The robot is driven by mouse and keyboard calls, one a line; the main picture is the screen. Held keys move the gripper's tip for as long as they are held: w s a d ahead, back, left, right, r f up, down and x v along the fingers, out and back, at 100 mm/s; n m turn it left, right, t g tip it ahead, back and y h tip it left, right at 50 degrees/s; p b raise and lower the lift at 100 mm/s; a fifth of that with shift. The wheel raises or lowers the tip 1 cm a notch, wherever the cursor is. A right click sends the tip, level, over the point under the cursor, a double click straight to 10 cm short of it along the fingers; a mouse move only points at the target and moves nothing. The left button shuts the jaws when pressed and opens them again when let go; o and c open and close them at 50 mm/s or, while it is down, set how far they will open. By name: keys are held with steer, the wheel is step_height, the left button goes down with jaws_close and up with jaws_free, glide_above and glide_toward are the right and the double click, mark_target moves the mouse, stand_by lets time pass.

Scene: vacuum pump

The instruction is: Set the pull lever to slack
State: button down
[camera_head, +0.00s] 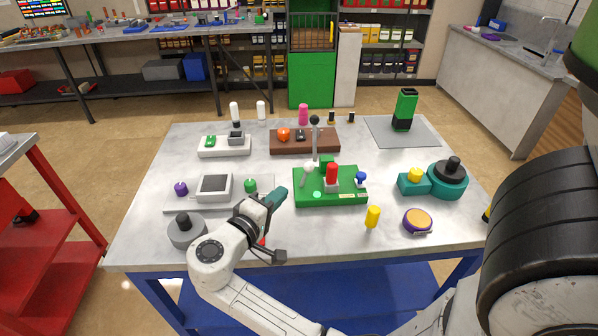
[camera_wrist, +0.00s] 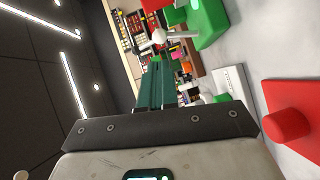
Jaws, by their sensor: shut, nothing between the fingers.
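A green base (camera_head: 345,198) stands in the middle of the table. It carries a red knob (camera_head: 332,174), a blue knob (camera_head: 361,178) and a pale ball-ended lever (camera_head: 305,177) at its left side. The lever leans with its ball up. A tall rod with a dark ball (camera_head: 314,120) rises behind it. No label shows which is the pull lever. My gripper (camera_head: 280,193) is shut and empty, left of the green base and apart from the levers. In the wrist view, the shut teal fingers (camera_wrist: 158,66) point toward a pale ball on a rod (camera_wrist: 158,37) beside the green block (camera_wrist: 208,24).
A brown box (camera_head: 306,147) with several controls stands behind the green base. A grey-white panel (camera_head: 220,192) and a grey round knob (camera_head: 184,232) are at left. A yellow handle (camera_head: 373,217), an orange button (camera_head: 417,221) and a teal device (camera_head: 447,182) are at right.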

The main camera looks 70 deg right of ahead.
mark_target(306, 170)
steer(key=p+x, duration=0.2)
steer(key=x, duration=0.8)
steer(key=shift+s, duration=0.15)
